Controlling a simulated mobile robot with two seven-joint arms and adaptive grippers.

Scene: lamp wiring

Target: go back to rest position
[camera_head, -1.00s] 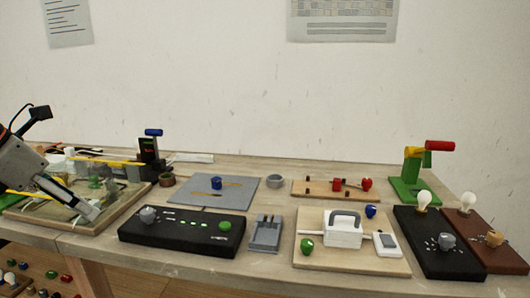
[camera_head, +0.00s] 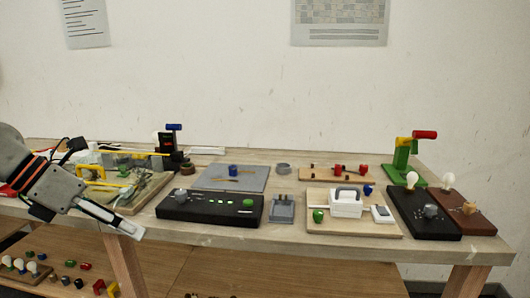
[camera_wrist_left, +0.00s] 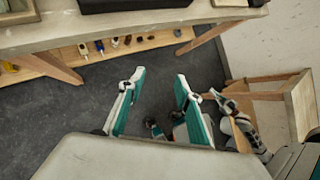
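My left gripper (camera_head: 120,224) reaches in from the left in the head view, with its fingers over the table's front edge and pointing down to the right. In the left wrist view its two teal-lined fingers (camera_wrist_left: 158,88) stand apart with nothing between them, above the dark floor.
The table (camera_head: 300,234) holds a black switch box (camera_head: 212,218), a grey mat (camera_head: 262,172), a wooden board with a white device (camera_head: 346,203), a green stand (camera_head: 402,165) and bulb boards (camera_head: 425,222). A lower shelf (camera_head: 265,272) holds small parts.

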